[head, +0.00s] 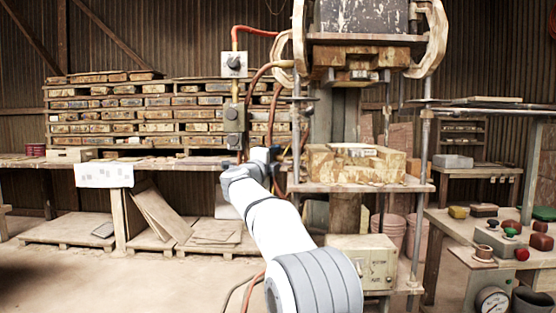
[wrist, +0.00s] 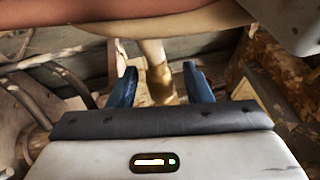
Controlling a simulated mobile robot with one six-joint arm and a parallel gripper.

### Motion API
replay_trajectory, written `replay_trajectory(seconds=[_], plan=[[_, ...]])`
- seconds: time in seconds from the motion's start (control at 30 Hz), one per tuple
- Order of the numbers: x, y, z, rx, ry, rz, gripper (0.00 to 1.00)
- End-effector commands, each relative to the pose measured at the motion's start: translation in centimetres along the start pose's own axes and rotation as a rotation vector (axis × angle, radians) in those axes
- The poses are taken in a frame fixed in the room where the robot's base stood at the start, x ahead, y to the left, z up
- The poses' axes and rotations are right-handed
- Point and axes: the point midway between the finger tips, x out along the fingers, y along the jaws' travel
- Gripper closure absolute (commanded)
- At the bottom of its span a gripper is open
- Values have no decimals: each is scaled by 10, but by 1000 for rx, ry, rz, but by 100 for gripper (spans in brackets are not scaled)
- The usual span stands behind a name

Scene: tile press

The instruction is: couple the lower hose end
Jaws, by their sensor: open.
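In the wrist view, a pale tan hose (wrist: 152,50) drops from above and ends in a brass-coloured fitting (wrist: 160,82). My gripper (wrist: 160,75) is open, with one blue finger on each side of this hose end. I cannot tell whether either finger touches it. The lower tip of the fitting is hidden or blurred behind my gripper body. In the head view, my gripper (head: 277,153) is small and partly hidden by my arm, beside the press's left upright. Brown hoses (head: 273,112) hang just above it. The coupling point cannot be made out.
The press table (head: 395,186) with a wooden mould (head: 356,163) stands right of my gripper. A post with grey boxes (head: 235,118) is to the left.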

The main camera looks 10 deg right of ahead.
Motion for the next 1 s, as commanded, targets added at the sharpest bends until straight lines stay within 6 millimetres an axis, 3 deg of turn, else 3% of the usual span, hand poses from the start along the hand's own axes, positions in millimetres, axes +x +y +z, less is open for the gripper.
replay_trajectory(seconds=[0.2, 0.73, 1.0], plan=[[0, 0, 0, 0, -1, 0, 57], [-1, 0, 1, 1, -2, 0, 100], [-1, 0, 2, 1, -3, 0, 100]])
